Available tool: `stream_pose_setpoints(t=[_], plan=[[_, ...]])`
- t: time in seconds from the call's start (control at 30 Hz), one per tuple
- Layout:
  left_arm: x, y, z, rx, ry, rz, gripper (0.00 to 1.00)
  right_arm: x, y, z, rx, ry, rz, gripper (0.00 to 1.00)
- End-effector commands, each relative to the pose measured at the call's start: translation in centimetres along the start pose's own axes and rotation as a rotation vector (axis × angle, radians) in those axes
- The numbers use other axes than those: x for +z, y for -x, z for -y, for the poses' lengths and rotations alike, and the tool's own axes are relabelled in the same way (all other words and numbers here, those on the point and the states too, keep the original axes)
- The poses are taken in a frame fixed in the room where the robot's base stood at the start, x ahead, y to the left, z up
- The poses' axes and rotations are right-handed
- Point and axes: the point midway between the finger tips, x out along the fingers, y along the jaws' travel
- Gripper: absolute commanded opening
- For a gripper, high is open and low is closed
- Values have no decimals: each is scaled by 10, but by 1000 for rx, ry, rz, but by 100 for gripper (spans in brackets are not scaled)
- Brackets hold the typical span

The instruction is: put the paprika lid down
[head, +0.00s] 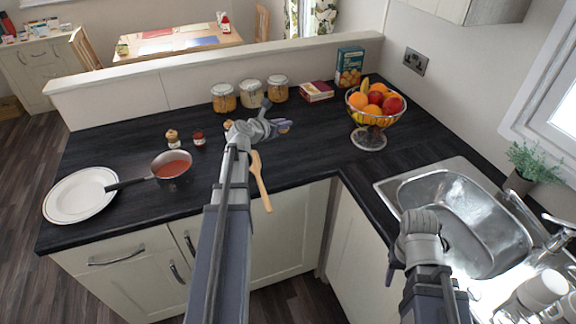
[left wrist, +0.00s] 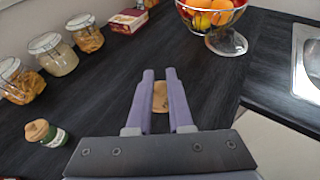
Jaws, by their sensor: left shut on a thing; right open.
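The paprika lid (left wrist: 160,97), a small round tan wooden disc, sits between the fingers of my left gripper (left wrist: 158,92) in the left wrist view. In the head view the left gripper (head: 276,126) is shut on the lid (head: 286,126) over the dark counter, right of the spice jars. I cannot tell how far above the counter the lid is. An open red spice jar (head: 199,139), likely the paprika, stands left of my left arm. My right gripper (head: 391,268) is only partly visible, low beside the sink cabinet, and open.
Storage jars (head: 250,94), a red box (head: 316,91) and a fruit bowl (head: 372,105) stand behind. A lidded spice jar (left wrist: 45,133) is left of the gripper. A wooden spoon (head: 260,182), saucepan (head: 171,168) and plate (head: 80,194) lie nearer the front. Counter right of the gripper is clear.

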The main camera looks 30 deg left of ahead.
Motion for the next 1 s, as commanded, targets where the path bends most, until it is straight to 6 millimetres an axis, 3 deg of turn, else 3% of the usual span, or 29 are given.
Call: stream_pose_setpoints(t=[0.03,0.13,0.43,0.8,1.0], plan=[[-17,-6,0,1,0,3,0,-1,-19,2,0,0,0,50],[-31,-10,1,1,0,10,0,-2,-34,3,0,0,0,50],[-38,-13,1,2,0,14,0,-2,-43,4,0,0,0,50],[-87,-32,1,1,0,14,0,-6,-95,9,0,0,0,50],[-90,-34,1,1,0,14,0,-6,-98,9,0,0,0,50]])
